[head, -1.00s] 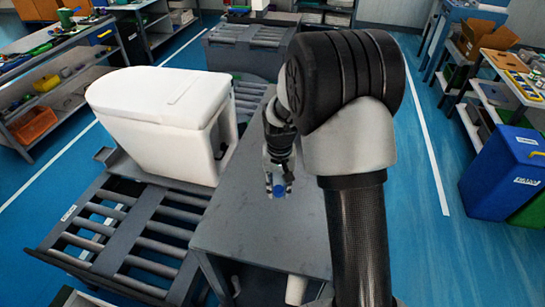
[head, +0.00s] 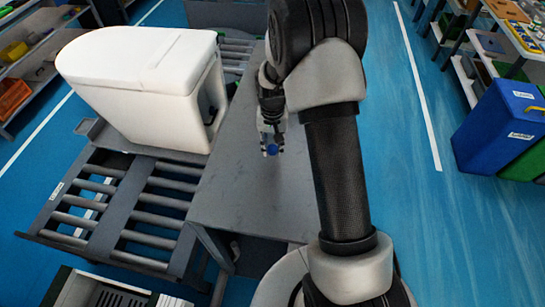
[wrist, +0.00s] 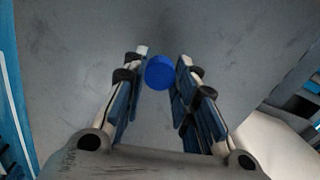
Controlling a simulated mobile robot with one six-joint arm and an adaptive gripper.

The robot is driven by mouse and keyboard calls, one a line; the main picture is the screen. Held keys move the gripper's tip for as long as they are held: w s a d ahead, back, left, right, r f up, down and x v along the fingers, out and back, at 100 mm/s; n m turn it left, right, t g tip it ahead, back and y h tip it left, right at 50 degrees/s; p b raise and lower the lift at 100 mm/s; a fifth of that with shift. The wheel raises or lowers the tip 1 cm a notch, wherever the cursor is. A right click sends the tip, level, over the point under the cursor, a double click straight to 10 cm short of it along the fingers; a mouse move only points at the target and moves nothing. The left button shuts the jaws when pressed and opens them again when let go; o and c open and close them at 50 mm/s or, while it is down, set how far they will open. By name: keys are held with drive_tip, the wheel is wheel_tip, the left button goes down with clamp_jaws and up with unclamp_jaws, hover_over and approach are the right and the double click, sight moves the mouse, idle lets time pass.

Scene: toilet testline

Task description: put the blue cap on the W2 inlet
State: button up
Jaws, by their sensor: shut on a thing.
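The blue cap (wrist: 159,72) is round and sits between the fingertips of my gripper (wrist: 163,68) in the wrist view. In the head view my gripper (head: 271,147) points down above the grey table, with the blue cap (head: 271,150) at its tips. The gripper is shut on the cap. The white toilet (head: 145,85) stands on the conveyor to the left of the gripper. Its right side has a dark recess (head: 209,103). I cannot make out the W2 inlet.
The grey table (head: 240,200) is bare around the gripper. The roller conveyor (head: 120,205) runs along its left side. A blue bin (head: 498,125) and shelves stand at the right, with open blue floor between.

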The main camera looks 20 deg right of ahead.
sight(272, 162)
drive_tip(key=shift+f+b, duration=0.5)
drive_tip(key=shift+f, duration=2.35)
drive_tip(key=shift+f, duration=0.1)
drive_tip(key=o, duration=0.7)
